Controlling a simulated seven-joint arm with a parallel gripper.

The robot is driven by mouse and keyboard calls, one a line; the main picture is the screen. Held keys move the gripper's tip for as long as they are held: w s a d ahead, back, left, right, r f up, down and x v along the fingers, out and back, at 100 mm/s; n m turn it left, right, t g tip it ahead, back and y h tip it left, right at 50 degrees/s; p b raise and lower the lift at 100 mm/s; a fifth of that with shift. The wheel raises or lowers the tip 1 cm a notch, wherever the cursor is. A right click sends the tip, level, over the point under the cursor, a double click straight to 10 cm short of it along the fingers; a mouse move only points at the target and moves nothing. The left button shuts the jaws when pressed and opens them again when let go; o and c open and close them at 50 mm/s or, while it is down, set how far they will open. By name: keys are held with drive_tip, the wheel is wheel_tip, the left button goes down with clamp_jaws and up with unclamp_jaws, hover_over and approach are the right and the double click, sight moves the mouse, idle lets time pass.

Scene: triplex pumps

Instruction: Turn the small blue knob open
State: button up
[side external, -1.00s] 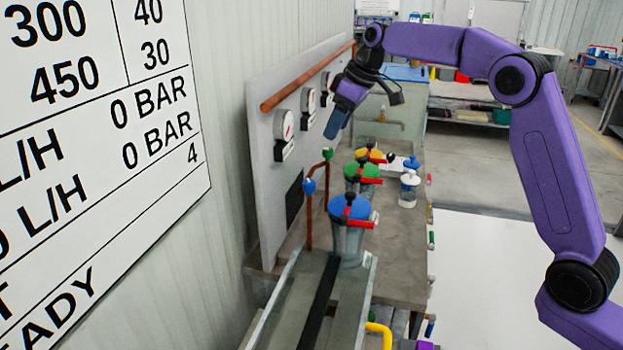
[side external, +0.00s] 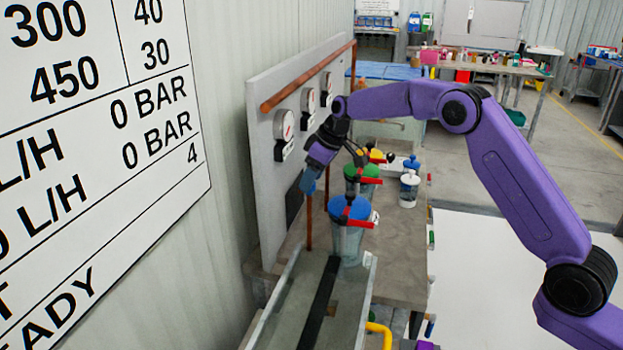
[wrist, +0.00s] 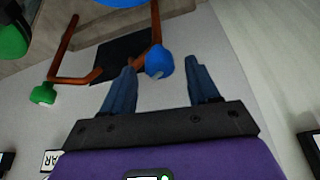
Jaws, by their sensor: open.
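The small blue knob (wrist: 160,63) sits on a copper pipe and shows in the wrist view between the two blue fingertips. My gripper (wrist: 163,72) is open, with one finger on each side of the knob in that picture. A gap shows on both sides, wider on the right. In the side view my gripper (side external: 308,182) points down at the top of the front copper pipe. There the knob cannot be told apart from the blue fingers.
A green knob (wrist: 43,94) is on the other pipe branch. A large blue-topped pump (side external: 350,208) with a red handle stands close to the right, with a green-topped one (side external: 362,172) behind. The panel with gauges (side external: 284,124) rises on the left.

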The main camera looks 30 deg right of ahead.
drive_tip(key=shift+w+a+f, duration=0.1)
drive_tip(key=shift+w+f, duration=0.05)
drive_tip(key=shift+f, duration=0.3)
drive_tip(key=c, duration=1)
drive_tip(key=m+h, duration=0.1)
drive_tip(key=m, duration=0.2)
drive_tip(key=shift+a+t, duration=0.1)
drive_tip(key=shift+t, duration=0.3)
drive_tip(key=shift+a+m+h, duration=0.1)
drive_tip(key=shift+m+h, duration=0.7)
drive_tip(key=shift+m, duration=1.3)
drive_tip(key=shift+r, duration=0.1)
